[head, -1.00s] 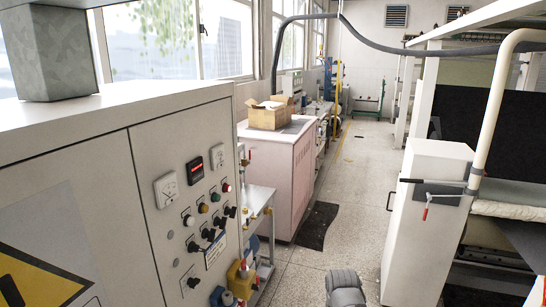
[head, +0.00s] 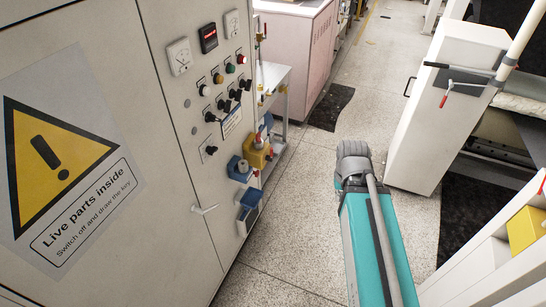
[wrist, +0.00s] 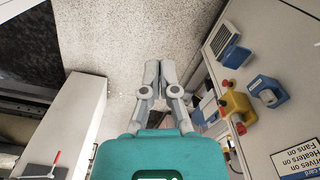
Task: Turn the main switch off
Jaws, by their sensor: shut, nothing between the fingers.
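A grey control cabinet (head: 190,120) stands at the left in the head view. Its panel carries several black rotary switches, coloured buttons, a red-lit display and two gauges. A lone black rotary switch (head: 211,150) sits below the others. I cannot read which switch is the main one. In the wrist view my gripper (wrist: 159,68) points over the speckled floor with its fingers together and empty. The cabinet side is to its right, apart from it. A white label (wrist: 298,157) there names drives, heaters and fans. My gripper does not show in the head view.
A white column (head: 450,110) with a red-handled lever stands right. Open floor lies between.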

